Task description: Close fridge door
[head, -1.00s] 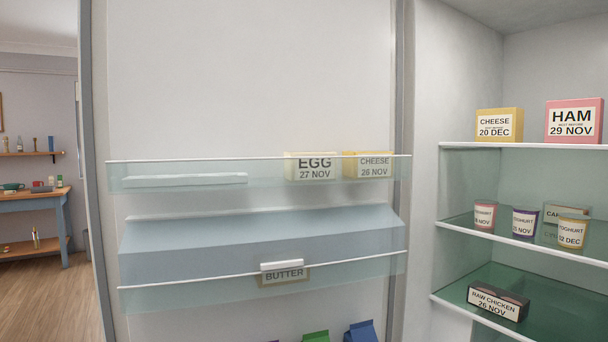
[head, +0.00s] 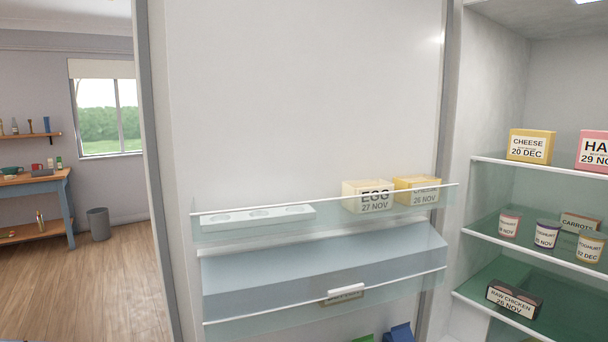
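The fridge door (head: 300,100) stands open, its inner face toward me, filling the middle of the head view. Its upper clear shelf (head: 220,233) holds a white egg rack (head: 255,219), an egg box (head: 368,196) and a cheese box (head: 417,190). A lower shelf with a grey-blue cover (head: 320,272) has a partly hidden label behind a white clip. The fridge interior (head: 560,80) is open at the right. Neither of my grippers is in view.
Fridge shelves at right hold cheese (head: 530,146), ham (head: 594,150), yoghurt pots, carrots and raw chicken (head: 513,299). Left of the door, open wooden floor (head: 110,285) leads to a blue table (head: 66,205), a grey bin (head: 98,224) and a window (head: 108,115).

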